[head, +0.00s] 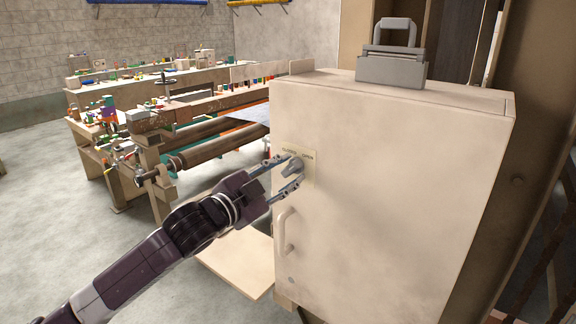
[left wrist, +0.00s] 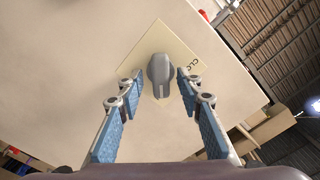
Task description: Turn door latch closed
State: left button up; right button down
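The door latch (head: 292,167) is a grey knob on a pale label plate (head: 311,171) on the cream cabinet door (head: 385,200). The plate has small lettering along its top. In the left wrist view the latch (left wrist: 160,72) stands between my fingertips, with a gap on each side. My left gripper (head: 283,177) reaches in from the left and is open around the latch; it also shows in the left wrist view (left wrist: 160,88). The door looks closed against the cabinet. My right gripper is in neither view.
A door handle (head: 284,230) sits below the latch. A grey metal object (head: 392,65) stands on the cabinet top. A pale board (head: 235,262) juts out low beside the cabinet. Workbenches (head: 150,110) with many small items stand behind at the left. Bare floor lies at the left.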

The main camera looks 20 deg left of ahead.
pick_arm(q)
jog(key=shift+w, duration=0.15)
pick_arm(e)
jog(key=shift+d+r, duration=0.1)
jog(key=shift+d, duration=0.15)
pick_arm(q)
jog(key=shift+c, duration=0.3)
grip_shut()
jog(key=shift+n, duration=0.5)
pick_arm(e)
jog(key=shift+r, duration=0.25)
pick_arm(q)
jog(key=n+p, duration=0.2)
jog(key=n, duration=0.2)
jog(key=shift+n+p, duration=0.4)
jog(key=n+p, duration=0.3)
jog(key=n, duration=0.3)
jog(key=shift+a, duration=0.1)
jog(key=n+p, duration=0.1)
jog(key=n, duration=0.1)
jog(key=shift+n, duration=0.4)
jog(key=shift+f+n+p, duration=0.1)
jog(key=shift+n+p, duration=0.25)
jog(key=shift+n, duration=1.25)
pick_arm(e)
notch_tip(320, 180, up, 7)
